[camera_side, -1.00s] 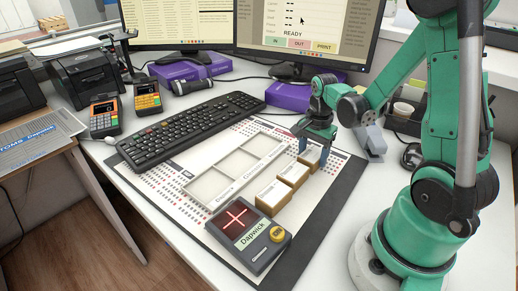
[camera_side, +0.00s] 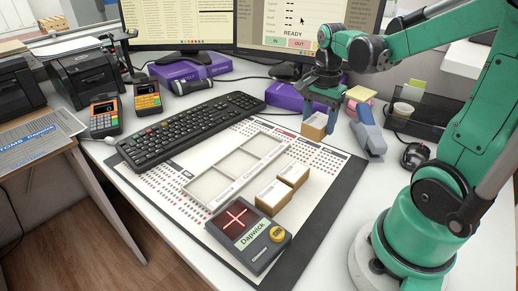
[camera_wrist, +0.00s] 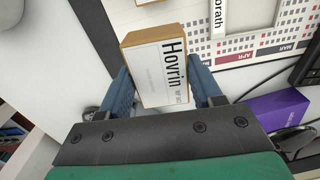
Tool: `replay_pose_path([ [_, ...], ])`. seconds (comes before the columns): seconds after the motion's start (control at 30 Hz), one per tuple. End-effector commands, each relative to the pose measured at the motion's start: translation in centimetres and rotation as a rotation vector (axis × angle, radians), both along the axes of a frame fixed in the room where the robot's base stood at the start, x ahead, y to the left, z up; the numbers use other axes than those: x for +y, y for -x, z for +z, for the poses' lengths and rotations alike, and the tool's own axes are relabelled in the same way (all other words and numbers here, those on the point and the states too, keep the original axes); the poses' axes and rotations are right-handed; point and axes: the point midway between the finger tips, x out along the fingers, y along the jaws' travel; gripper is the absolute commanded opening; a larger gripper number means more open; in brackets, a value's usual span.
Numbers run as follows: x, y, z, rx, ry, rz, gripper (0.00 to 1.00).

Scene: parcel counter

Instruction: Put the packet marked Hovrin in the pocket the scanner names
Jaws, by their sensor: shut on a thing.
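My gripper (camera_side: 318,105) is shut on the Hovrin packet (camera_side: 314,127), a small tan box with a white label. In the wrist view the packet (camera_wrist: 147,75) sits between my blue fingers (camera_wrist: 160,84), its black "Hovrin" print readable. My gripper holds it raised near the back right end of the pocket tray. The white tray (camera_side: 184,193) has three pockets in a row, which look empty; their labels are too small to read surely. In the wrist view one label ends in "orath" (camera_wrist: 218,18). The scanner (camera_side: 262,250) shows a red cross and the name "Dapwick".
Two other packets, one (camera_side: 271,198) nearer the scanner and one (camera_side: 294,175) behind it, stand right of the tray. A keyboard (camera_side: 195,130) lies left of it. A grey stapler-like object (camera_side: 368,137) is close right of my gripper. The dark mat edge (camera_side: 335,205) is clear.

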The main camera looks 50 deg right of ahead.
Motion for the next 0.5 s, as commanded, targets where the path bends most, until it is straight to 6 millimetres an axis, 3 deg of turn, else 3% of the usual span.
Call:
replay_pose_path([
  [0.2,0.0,0.0,5.2,0.0,0.0,0.0,0.0],
  [0.5,0.0,-0.1,9.9,0.0,0.0,0.0,0.0],
])
